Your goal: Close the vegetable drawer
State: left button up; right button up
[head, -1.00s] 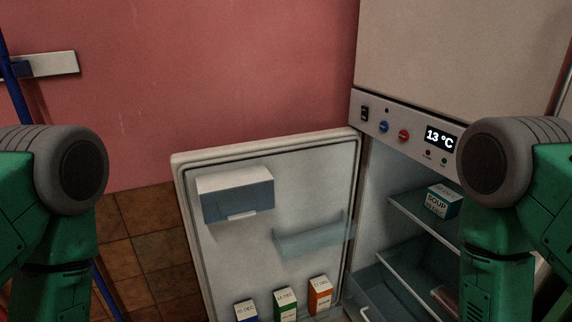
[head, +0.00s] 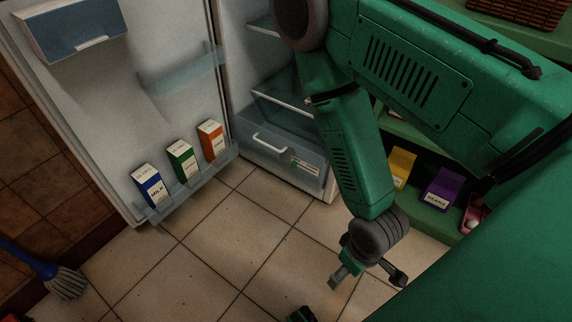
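The vegetable drawer (head: 278,153) is the clear bluish box at the bottom of the open fridge. It has a pale bar handle (head: 270,143) and a label on its front. The drawer looks partly out below the shelf, but how far is hard to tell. My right gripper (head: 368,278) hangs over the tiles in front and to the right of the fridge. Its fingers are apart and empty, well away from the drawer. A small green and black part at the bottom edge may be my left gripper (head: 300,314); its fingers do not show clearly.
The fridge door (head: 105,110) stands wide open at left, with several cartons in its low rack (head: 185,185). A broom (head: 62,278) is at lower left. A green shelf (head: 435,195) with boxes stands at right. The tiled floor (head: 215,230) before the drawer is clear.

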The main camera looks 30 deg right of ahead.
aim_at(301, 164)
jog(key=i+l, duration=0.25)
jog(key=l, duration=0.15)
jog(key=i+l, duration=0.25)
jog(key=l, duration=0.2)
jog(key=i+l+u, duration=0.1)
jog(key=i+l, duration=0.15)
jog(key=l, duration=0.15)
